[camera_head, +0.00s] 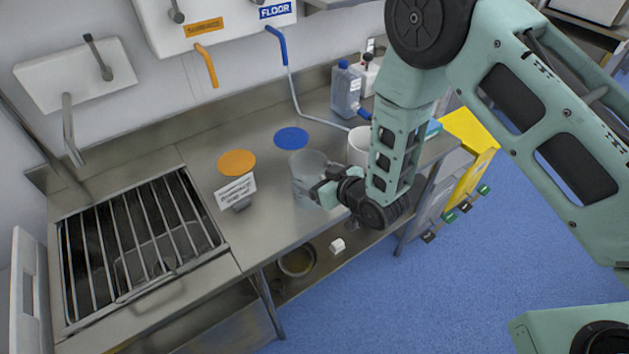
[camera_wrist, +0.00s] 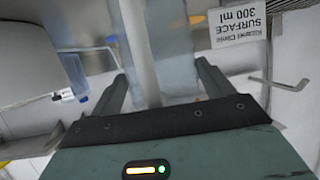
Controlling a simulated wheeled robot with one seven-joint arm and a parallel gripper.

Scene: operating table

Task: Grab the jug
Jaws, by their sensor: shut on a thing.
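The clear jug (camera_head: 305,168) stands upright on the steel counter, as far as the head view shows, just right of the orange disc. My gripper (camera_head: 318,192) reaches it from the right and is shut on it. In the wrist view the see-through jug (camera_wrist: 175,45) fills the space between the two dark fingers of my gripper (camera_wrist: 155,85). Part of the jug's right side is hidden behind my gripper in the head view.
An orange disc (camera_head: 237,163) and a blue disc (camera_head: 291,138) lie on the counter. A small sign (camera_head: 236,191) stands left of the jug. A white container (camera_head: 359,146) and a clear bottle (camera_head: 346,90) stand behind. A barred sink (camera_head: 140,240) is at left.

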